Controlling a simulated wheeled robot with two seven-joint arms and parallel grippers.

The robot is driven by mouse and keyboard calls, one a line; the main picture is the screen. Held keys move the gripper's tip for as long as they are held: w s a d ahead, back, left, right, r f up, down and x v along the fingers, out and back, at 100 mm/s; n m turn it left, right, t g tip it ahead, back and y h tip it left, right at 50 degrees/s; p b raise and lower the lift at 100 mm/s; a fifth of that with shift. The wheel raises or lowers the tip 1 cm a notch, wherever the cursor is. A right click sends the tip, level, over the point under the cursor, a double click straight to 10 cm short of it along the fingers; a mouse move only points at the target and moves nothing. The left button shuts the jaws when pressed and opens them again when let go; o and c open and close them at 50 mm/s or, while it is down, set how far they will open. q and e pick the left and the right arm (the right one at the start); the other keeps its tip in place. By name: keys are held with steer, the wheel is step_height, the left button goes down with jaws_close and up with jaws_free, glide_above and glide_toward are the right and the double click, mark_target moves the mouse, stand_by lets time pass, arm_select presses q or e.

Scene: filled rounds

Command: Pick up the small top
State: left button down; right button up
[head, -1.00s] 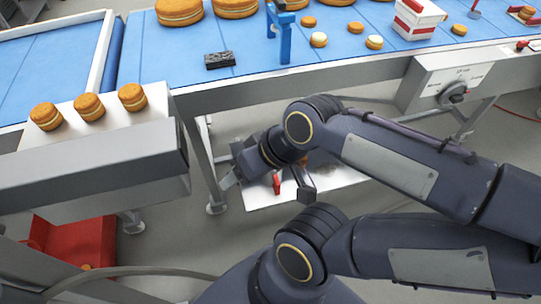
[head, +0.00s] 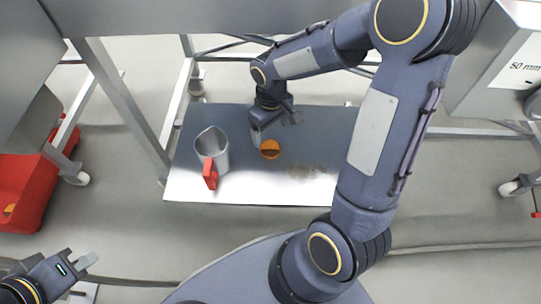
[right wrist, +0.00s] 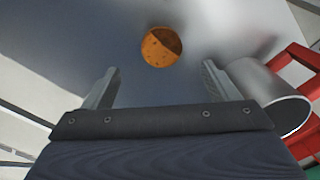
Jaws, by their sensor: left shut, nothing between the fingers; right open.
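The small top (head: 270,149) is a round orange-brown piece lying on the low metal shelf under the conveyor. It also shows in the right wrist view (right wrist: 161,47), partly in shadow, ahead of the fingertips and between their lines. My right gripper (head: 276,126) is open and empty, just above and beside the top, apart from it. Its two fingers show in the right wrist view (right wrist: 158,80). My left gripper (head: 84,262) is shut and empty at the lower left, far from the top.
A grey metal jug with a red handle (head: 211,175) stands on the shelf (head: 240,192) left of the top, close to a right finger in the wrist view. Crumbs (head: 305,172) lie to the right. Table legs frame the shelf. A red bin (head: 22,190) stands at left.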

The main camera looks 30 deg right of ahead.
mark_target(270, 147)
step_height(270, 147, down, 3)
steer(key=shift+b, duration=0.6)
step_height(270, 147, down, 5)
steer(key=b, duration=0.3)
steer(key=shift+a+r, duration=0.1)
steer(key=shift+r, duration=0.15)
steer(key=c, duration=0.8)
